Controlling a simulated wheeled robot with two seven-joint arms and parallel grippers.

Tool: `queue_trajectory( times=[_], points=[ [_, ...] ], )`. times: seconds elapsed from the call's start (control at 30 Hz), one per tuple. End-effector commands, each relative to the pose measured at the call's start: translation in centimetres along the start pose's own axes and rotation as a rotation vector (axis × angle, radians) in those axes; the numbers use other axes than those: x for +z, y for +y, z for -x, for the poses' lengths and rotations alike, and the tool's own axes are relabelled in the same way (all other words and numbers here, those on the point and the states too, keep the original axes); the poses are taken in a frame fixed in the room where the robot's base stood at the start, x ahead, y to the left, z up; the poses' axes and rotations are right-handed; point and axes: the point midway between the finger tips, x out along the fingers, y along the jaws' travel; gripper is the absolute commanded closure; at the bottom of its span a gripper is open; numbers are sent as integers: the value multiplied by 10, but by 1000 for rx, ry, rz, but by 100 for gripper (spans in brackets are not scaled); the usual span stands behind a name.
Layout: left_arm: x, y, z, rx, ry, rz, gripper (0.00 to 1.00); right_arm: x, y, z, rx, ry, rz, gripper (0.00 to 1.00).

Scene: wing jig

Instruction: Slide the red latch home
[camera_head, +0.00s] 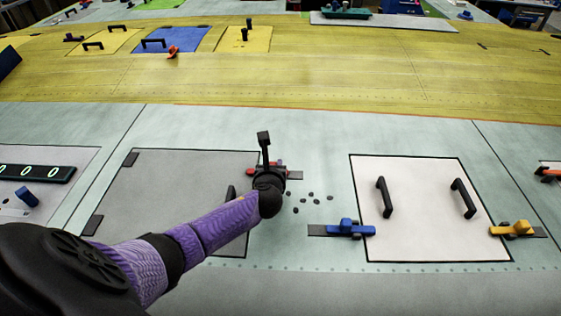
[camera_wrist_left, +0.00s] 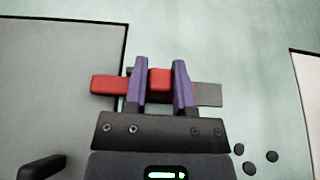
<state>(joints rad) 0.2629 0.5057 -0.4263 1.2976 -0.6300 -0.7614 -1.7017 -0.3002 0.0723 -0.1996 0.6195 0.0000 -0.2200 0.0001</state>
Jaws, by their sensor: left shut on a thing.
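The red latch (camera_wrist_left: 109,86) lies at the right edge of the grey panel (camera_wrist_left: 50,115) in the left wrist view. Its bar reaches over the panel's dark edge on the left, and a bare grey strip (camera_wrist_left: 208,94) shows to its right. My left gripper (camera_wrist_left: 160,80) has its two purple fingers on either side of the latch's raised red knob and is shut on it. In the head view the red latch (camera_head: 281,168) is mostly hidden behind my left gripper (camera_head: 268,176). My right gripper is in neither view.
Several small dark pieces (camera_head: 310,194) lie just right of my left gripper. A white panel (camera_head: 425,215) with two black handles stands further right, with a blue latch (camera_head: 348,229) and a yellow latch (camera_head: 515,229) at its sides. A black handle (camera_wrist_left: 40,168) shows on the grey panel.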

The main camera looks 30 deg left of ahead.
Motion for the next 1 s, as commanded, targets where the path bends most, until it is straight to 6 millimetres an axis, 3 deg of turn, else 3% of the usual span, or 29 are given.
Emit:
queue_trajectory(
  times=[0.13,0.17,0.3,0.67,1.0],
  points=[
    [0,2,-1,6,-2,-3,100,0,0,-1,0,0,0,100],
    [0,2,-1,7,-2,-3,64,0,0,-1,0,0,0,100],
    [0,2,-1,5,-2,-2,34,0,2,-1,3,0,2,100],
    [1,0,7,2,-1,-2,32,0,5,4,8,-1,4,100],
    [2,1,77,2,-1,-2,32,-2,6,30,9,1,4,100]
  ],
)
